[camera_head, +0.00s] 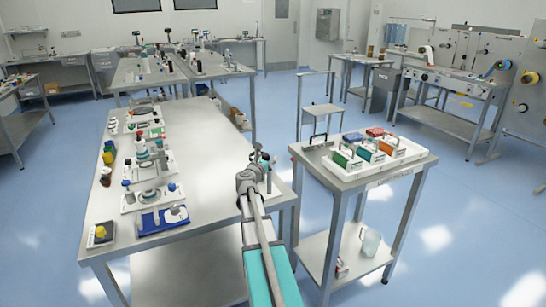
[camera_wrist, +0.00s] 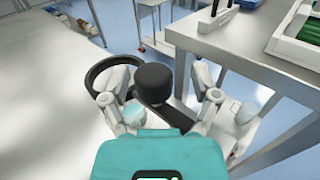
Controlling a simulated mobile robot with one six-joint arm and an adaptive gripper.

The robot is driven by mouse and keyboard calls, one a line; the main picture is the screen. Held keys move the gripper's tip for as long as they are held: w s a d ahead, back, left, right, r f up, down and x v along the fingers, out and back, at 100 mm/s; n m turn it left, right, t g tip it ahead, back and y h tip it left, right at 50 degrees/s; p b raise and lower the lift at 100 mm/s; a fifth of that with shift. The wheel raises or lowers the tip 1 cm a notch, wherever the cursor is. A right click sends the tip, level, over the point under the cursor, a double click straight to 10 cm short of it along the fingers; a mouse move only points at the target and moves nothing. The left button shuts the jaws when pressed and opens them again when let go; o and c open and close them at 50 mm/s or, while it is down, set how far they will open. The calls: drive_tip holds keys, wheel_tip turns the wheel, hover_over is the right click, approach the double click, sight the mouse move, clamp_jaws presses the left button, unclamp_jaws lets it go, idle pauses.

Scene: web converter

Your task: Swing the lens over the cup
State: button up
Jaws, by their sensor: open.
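In the wrist view a dark ring (camera_wrist: 97,68), which looks like the lens frame, is at the left beside a black round knob (camera_wrist: 154,80) on a dark arm. My gripper (camera_wrist: 160,86) is open, with a finger on each side of the knob; I cannot tell whether either touches it. A pale teal round thing (camera_wrist: 134,112) shows below the ring, partly hidden by my left finger; I cannot tell whether it is the cup. In the head view my gripper (camera_head: 262,160) is at the right edge of the steel table (camera_head: 205,165), where the lens is too small to make out.
A side cart (camera_head: 330,180) with a white tray (camera_head: 425,155) of coloured boxes stands close to the right of my gripper. Several bench fixtures (camera_head: 150,165) line the table's left side. The table's middle is clear. A jug (camera_head: 370,240) stands on the cart's lower shelf.

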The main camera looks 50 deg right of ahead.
drive_tip(key=shift+a, duration=0.1)
drive_tip(key=shift+s+a, duration=0.15)
drive_tip(key=shift+a, duration=0.35)
drive_tip(key=v, duration=1)
drive_tip(key=shift+s+a, duration=0.3)
